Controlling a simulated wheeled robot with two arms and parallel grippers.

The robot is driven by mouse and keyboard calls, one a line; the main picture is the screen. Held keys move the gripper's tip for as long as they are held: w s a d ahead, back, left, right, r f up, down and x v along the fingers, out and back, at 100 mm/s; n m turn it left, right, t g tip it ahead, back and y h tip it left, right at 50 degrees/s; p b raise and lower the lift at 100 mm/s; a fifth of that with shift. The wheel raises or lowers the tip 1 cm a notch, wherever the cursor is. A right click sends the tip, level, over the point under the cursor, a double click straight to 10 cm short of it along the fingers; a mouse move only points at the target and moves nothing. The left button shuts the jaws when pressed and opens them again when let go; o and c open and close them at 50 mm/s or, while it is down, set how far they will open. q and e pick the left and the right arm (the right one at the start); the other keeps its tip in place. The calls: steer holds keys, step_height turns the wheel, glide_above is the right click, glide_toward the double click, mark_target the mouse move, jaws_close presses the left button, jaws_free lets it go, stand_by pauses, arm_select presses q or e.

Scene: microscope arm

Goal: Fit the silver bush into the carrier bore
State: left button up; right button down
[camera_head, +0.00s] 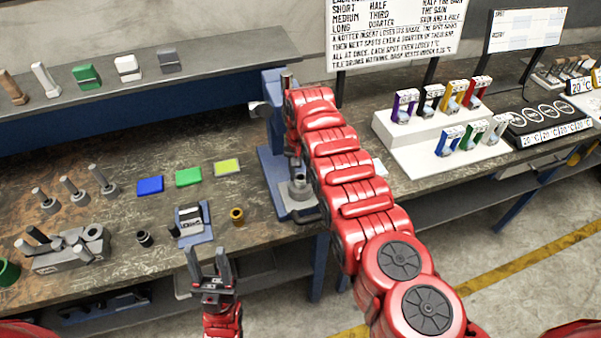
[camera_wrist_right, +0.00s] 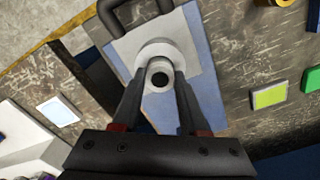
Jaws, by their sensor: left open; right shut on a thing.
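The silver bush (camera_wrist_right: 157,73) shows in the right wrist view as a small ring with a dark hole, held between the fingertips of my right gripper (camera_wrist_right: 158,82). A wider pale grey round part (camera_wrist_right: 178,45), apparently the carrier, lies behind it on a blue-and-grey base. I cannot tell whether the bush is in its bore or above it. In the head view the blue press (camera_head: 270,162) stands at the bench's front edge, and my right arm mostly hides the gripper there. My left gripper (camera_head: 208,254) is open and empty in front of the bench.
Blue (camera_head: 150,185), green (camera_head: 188,177) and yellow (camera_head: 227,167) pads lie left of the press. A brass-coloured ring (camera_head: 237,215), a dark bush (camera_head: 144,239) and a small blue stand (camera_head: 191,237) are near the front edge. A grey block (camera_head: 65,262) sits further left.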

steer(key=shift+f, duration=0.25)
steer(key=shift+c, duration=2.2)
jaws_free()
steer(key=shift+r, duration=0.1)
